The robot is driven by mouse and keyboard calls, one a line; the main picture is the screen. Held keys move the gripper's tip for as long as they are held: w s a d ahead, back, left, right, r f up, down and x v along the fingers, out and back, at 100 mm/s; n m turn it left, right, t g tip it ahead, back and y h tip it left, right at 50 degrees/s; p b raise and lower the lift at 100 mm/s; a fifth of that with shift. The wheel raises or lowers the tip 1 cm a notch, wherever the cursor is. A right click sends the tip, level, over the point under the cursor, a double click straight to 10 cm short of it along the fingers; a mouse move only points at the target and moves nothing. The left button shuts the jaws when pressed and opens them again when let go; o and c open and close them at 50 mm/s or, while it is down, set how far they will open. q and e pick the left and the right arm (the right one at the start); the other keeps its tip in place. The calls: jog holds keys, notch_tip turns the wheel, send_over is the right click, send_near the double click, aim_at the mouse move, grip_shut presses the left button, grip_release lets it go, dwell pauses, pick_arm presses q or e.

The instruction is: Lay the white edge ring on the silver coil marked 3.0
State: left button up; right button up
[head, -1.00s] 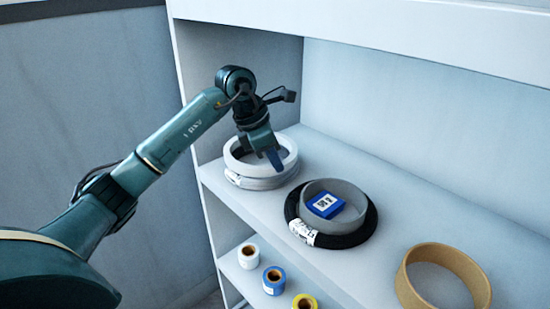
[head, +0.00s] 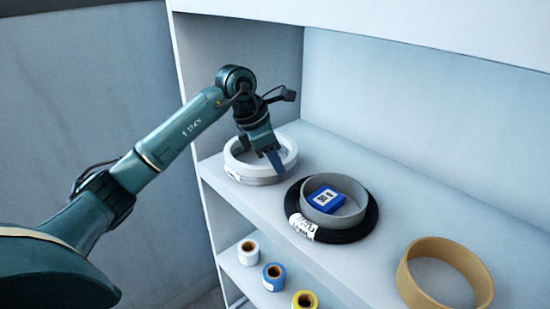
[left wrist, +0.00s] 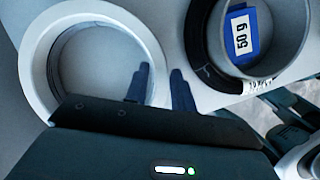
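The white edge ring (head: 284,149) lies flat on a silver coil (head: 262,181) at the left end of the shelf. The coil shows as a thin grey band with a white label under the ring; I cannot read its number. My left gripper (head: 273,165) points down at the ring's right side. In the left wrist view, its fingers (left wrist: 160,84) stand apart, one inside the ring (left wrist: 36,72) and one outside, with the rim between them and small gaps. Much of the coil is hidden under the ring.
Right of the ring, a black coil (head: 368,226) carries a grey ring (head: 357,190) with a blue box (head: 324,199) marked 50 g inside it. A tan ring (head: 408,285) stands farther right. Several tape rolls (head: 273,277) sit on the shelf below.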

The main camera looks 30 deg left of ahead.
pick_arm(q)
jog(key=shift+r, duration=0.3)
jog(key=v, duration=0.8)
jog(key=shift+r, duration=0.1)
jog(key=shift+d, duration=0.1)
